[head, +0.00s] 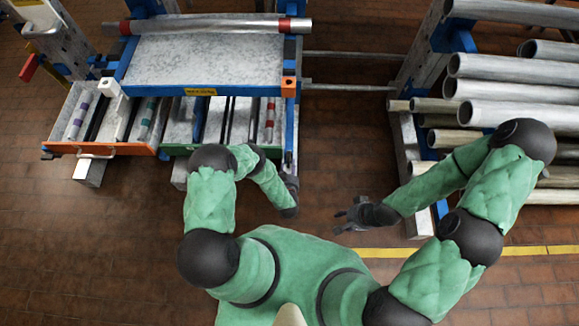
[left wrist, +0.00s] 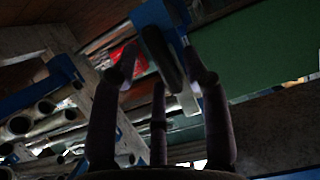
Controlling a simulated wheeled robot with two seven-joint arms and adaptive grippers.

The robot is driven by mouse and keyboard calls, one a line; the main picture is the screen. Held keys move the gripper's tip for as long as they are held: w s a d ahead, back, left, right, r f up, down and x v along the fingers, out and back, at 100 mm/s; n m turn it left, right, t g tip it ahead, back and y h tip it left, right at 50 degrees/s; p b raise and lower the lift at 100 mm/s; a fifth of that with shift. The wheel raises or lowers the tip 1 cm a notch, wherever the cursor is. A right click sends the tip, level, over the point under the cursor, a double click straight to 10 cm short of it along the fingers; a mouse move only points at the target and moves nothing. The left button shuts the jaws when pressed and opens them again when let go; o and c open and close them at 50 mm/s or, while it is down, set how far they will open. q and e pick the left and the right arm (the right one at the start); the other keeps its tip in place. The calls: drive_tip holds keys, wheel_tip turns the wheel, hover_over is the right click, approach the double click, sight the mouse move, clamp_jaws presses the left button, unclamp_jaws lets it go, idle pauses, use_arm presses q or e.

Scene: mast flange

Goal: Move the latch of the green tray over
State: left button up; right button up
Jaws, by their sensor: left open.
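The green tray (head: 178,151) is in the rack at left in the head view, partly behind my left arm. Its green front fills the right of the left wrist view (left wrist: 265,60). A dark, bar-like latch (left wrist: 163,58) with a pale lower end is on a blue post beside the green front. My left gripper (head: 291,182) is open by the tray's right end. In the left wrist view its fingers (left wrist: 165,75) stand on either side of the latch; I cannot tell whether they touch it. My right gripper (head: 345,219) is open and empty over the floor.
An orange-fronted tray (head: 100,149) is left of the green one. A grey-topped shelf (head: 205,60) with a red-banded tube (head: 215,26) stands above. A rack of metal pipes (head: 510,90) is at right. Brick floor (head: 335,150) lies between the racks.

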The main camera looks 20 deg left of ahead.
use_arm(q)
drive_tip(key=v, duration=1.1)
drive_tip(key=shift+r, duration=0.1)
wheel_tip(320, 180, up, 4)
drive_tip(key=w+d+g+h+p, duration=0.1)
drive_tip(key=w+d+g+h, duration=0.1)
drive_tip(key=g+h, duration=0.35)
drive_tip(key=s+d+r+g+h, duration=0.2)
drive_tip(key=s+r+g, duration=0.5)
drive_tip(key=s+r, duration=0.6)
drive_tip(key=shift+m+p, duration=0.4)
drive_tip(key=shift+p, duration=0.05)
drive_tip(key=shift+w, duration=0.1)
